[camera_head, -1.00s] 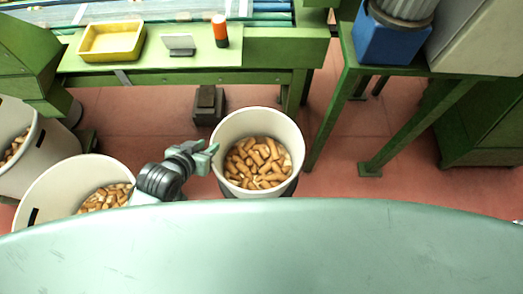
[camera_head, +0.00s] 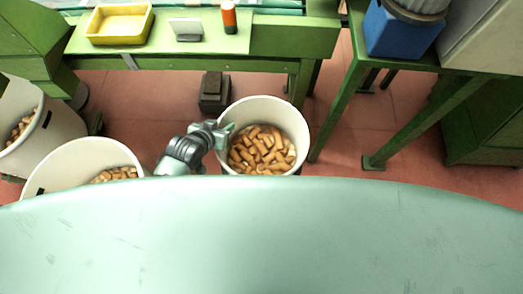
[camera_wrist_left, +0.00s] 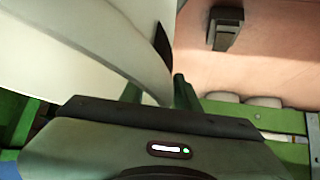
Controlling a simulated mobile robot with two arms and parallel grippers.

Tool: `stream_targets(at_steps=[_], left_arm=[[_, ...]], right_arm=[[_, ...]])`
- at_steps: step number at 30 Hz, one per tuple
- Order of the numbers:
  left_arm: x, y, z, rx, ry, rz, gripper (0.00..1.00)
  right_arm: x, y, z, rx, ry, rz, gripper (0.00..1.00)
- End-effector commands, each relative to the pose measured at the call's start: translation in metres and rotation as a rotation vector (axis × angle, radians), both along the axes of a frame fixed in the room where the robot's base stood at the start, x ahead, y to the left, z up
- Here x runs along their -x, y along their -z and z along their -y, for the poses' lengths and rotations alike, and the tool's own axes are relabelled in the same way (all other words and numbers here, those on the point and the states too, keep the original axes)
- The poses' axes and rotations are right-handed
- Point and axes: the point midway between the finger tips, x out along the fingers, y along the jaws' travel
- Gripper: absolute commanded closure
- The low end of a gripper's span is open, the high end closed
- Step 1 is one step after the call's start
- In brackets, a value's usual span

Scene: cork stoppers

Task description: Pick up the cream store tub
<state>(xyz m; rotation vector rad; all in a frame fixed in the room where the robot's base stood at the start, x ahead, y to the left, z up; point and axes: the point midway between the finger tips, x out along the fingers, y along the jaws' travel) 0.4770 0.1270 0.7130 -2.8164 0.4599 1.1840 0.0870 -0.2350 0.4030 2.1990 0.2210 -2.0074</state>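A round cream tub (camera_head: 309,137) full of cork stoppers (camera_head: 262,150) stands on the floor at the middle of the head view. My left gripper (camera_head: 226,129) is at its left rim. In the left wrist view the tub's pale wall (camera_wrist_left: 60,55) fills the upper left, with a dark slot in it. The rim runs down between two dark green fingertips (camera_wrist_left: 158,94), which show apart, one on each side; contact with the rim is unclear. My right gripper is out of view.
Two similar cream tubs with corks stand at left, one nearer (camera_head: 50,165) and one farther (camera_head: 62,124). A green bench (camera_head: 290,40) with a yellow tray (camera_head: 120,24) lies behind. A green stand (camera_head: 335,100) is at right. A dark block (camera_head: 214,92) sits on the floor.

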Motion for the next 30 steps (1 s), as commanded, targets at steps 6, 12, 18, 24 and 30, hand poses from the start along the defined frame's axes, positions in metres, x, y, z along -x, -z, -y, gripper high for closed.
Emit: stream_targets(at_steps=[6, 12, 18, 24, 30], left_arm=[[-0.0001, 0.0005, 0.0001, 0.000, 0.000, 0.000, 0.71], [0.0001, 0.0004, -0.0002, 0.000, 0.000, 0.000, 1.00], [0.0002, 0.0006, -0.0004, -0.001, -0.001, -0.001, 1.00], [0.0003, 0.0006, -0.0005, -0.001, -0.001, -0.001, 1.00], [0.0004, 0.0007, -0.0006, -0.001, -0.001, -0.001, 1.00]], right_arm=[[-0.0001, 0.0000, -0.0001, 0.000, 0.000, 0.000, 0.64], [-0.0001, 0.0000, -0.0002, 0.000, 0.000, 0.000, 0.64], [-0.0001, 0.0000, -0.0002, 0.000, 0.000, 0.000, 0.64], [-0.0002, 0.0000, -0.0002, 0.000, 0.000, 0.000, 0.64], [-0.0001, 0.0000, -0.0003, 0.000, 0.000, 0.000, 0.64]])
